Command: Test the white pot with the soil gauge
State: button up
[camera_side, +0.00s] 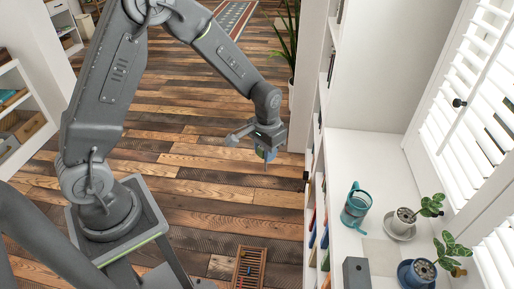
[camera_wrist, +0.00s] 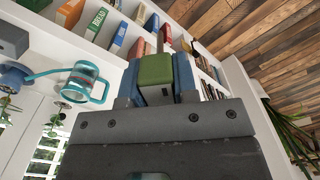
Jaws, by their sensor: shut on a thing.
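The soil gauge (camera_wrist: 154,72) has a green body and a thin probe pointing away from my gripper in the wrist view. My gripper (camera_wrist: 157,85) is shut on its body, with a blue finger on each side. In the side view my gripper (camera_side: 266,153) hangs over the floor, left of the white counter, with the probe pointing down. The white pot (camera_side: 402,217) stands upright on a pale saucer on the counter, with dark soil and a leafy plant. It is well to the right of my gripper, and the probe is apart from it.
On the white counter (camera_side: 380,150), a teal watering can (camera_side: 356,208) stands left of the white pot. A blue pot (camera_side: 421,270) with a plant and a grey box (camera_side: 355,272) are nearer the front. Shuttered windows (camera_side: 480,90) border the right. A tall white bookcase rises behind.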

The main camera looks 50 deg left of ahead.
jog(key=w+d+f+n, duration=0.1)
jog(key=w+d+n, duration=0.15)
jog(key=d, duration=0.75)
jog(key=w+d+f+n, duration=0.1)
jog(key=w+d+n, duration=0.15)
jog(key=d, duration=0.65)
jog(key=s+d+f+n, duration=0.2)
jog(key=s+d+n, duration=0.1)
jog(key=d, duration=1.3)
jog(key=shift+d+f, duration=0.1)
jog(key=shift+f, duration=2.7)
jog(key=shift+f, duration=0.2)
jog(key=o, duration=1)
